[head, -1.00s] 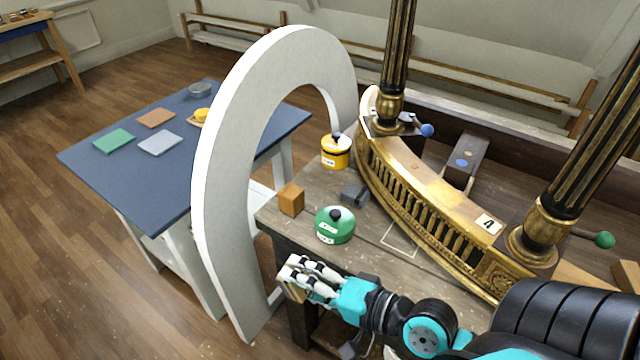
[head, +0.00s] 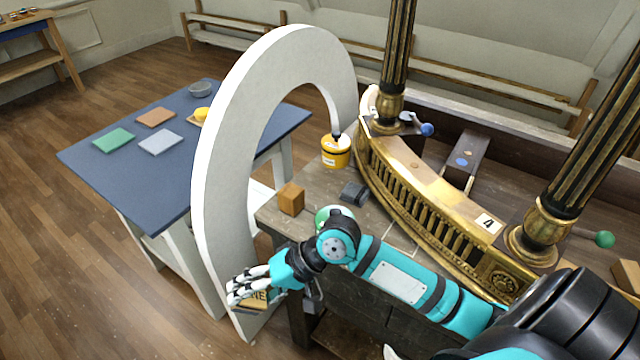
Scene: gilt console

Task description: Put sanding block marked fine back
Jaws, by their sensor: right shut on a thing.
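My right gripper (head: 244,291) is shut on a tan block with dark lettering, of which "NE" shows; I take it as the sanding block marked fine (head: 258,299). The fingers cover much of the block. A pale square outline (head: 412,238) is on the bench top, partly hidden by my right arm.
The white arch (head: 218,165) stands between the blue table (head: 190,185) and the bench. On the bench are an orange-brown block (head: 291,198), a yellow tin (head: 335,152), a grey block (head: 354,193) and a partly hidden green tin (head: 324,216). The gilt rail (head: 420,203) curves behind.

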